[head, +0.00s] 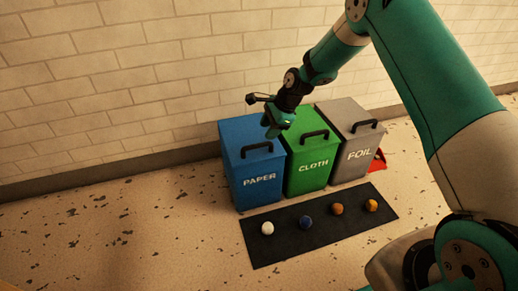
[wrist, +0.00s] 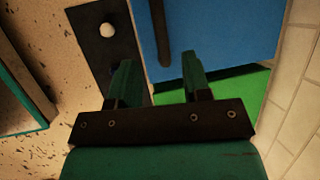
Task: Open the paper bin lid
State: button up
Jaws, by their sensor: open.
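The blue paper bin (head: 256,186) stands at the left of a row of bins against the wall. Its lid (head: 240,137) is closed and has a black handle (head: 257,148) near the front edge. My gripper (head: 272,130) is above the bins, near the border of the blue and green lids. In the wrist view my gripper (wrist: 155,72) is open with nothing between its fingers. The blue lid (wrist: 225,35) and part of its handle (wrist: 158,30) show beyond the fingertips. The gripper does not appear to touch the handle.
The green cloth bin (head: 308,178) and grey foil bin (head: 355,158) stand to the right, lids closed. A black mat (head: 285,248) with several balls lies in front. A red object (head: 378,161) is beside the foil bin. Floor at left is clear.

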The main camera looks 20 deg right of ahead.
aim_at(258, 145)
jog(key=b+x, duration=0.2)
jog(key=x, duration=0.5)
jog(key=shift+a+f+b, duration=0.1)
jog(key=shift+f+b, duration=0.15)
jog(key=shift+b, duration=0.15)
jog(key=shift+r, duration=0.1)
grip_shut()
